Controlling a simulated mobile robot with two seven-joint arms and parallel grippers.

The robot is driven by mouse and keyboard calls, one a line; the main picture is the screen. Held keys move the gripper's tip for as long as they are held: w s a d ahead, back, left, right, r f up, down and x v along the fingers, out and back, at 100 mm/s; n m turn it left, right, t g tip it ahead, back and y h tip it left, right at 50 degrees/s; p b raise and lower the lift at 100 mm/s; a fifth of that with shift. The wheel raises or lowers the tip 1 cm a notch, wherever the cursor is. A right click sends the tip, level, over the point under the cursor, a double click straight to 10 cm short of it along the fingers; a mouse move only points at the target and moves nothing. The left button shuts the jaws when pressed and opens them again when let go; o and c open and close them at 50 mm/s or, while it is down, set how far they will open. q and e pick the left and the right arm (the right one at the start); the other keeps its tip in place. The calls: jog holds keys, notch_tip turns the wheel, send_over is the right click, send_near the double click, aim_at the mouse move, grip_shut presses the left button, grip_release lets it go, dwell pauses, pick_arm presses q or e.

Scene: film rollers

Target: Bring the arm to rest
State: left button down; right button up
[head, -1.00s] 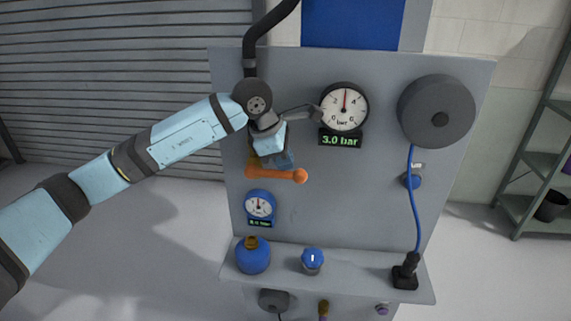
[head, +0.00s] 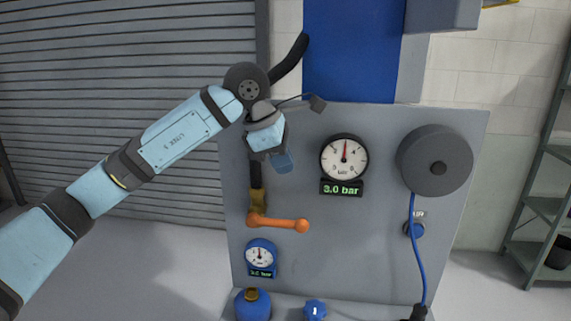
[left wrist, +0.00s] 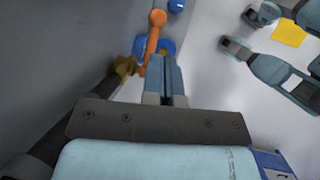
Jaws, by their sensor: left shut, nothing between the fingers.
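My left gripper (head: 283,162) is shut and empty, in front of the upper left of the grey panel (head: 310,255). It is above the orange valve handle (head: 280,222) and apart from it in the head view. The handle lies about level, pointing right from its brass valve body (head: 257,198). In the left wrist view my shut fingers (left wrist: 170,75) point toward the orange handle (left wrist: 153,45), with the brass body (left wrist: 124,66) beside it. Light blue arm links of mine show at the right there; whether the right gripper's fingers show is unclear.
A round gauge (head: 344,157) reads 3.0 bar. A smaller blue gauge (head: 261,257) sits below the handle. A grey hose reel (head: 435,160) with a blue hose is at the right. A dark pipe (head: 290,60) passes close behind my wrist. Room left of the panel is open.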

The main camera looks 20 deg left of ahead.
pick_arm(q)
jog(key=s+d+f+n+g+h+p, duration=0.1)
jog(key=s+d+f+n+h+p, duration=0.1)
jog(key=s+d+f+n+h, duration=0.5)
jog(key=s+d+f+n+g+h+p, duration=0.2)
jog(key=s+d+f+h, duration=0.1)
jog(key=d+h, duration=0.65)
jog(key=s+a+f+n+t+y+p, duration=0.1)
jog(key=a+f+n+t+y, duration=0.35)
jog(key=f+n+t, duration=0.6)
jog(key=s+a+f+n+t+y+p, duration=0.1)
jog(key=a+f+n+t+y, duration=0.45)
jog(key=n, duration=1.05)
jog(key=s+a+f+n+g+y+p, duration=0.1)
jog(key=s+a+f+n+g+y, duration=0.2)
jog(key=s+f+n, duration=0.9)
jog(key=s+f+g+y, duration=0.2)
jog(key=s+f+y, duration=0.1)
jog(key=f, duration=0.3)
jog(key=shift+s+y+p, duration=0.35)
jog(key=shift+s+p, duration=0.05)
jog(key=shift+s, duration=0.5)
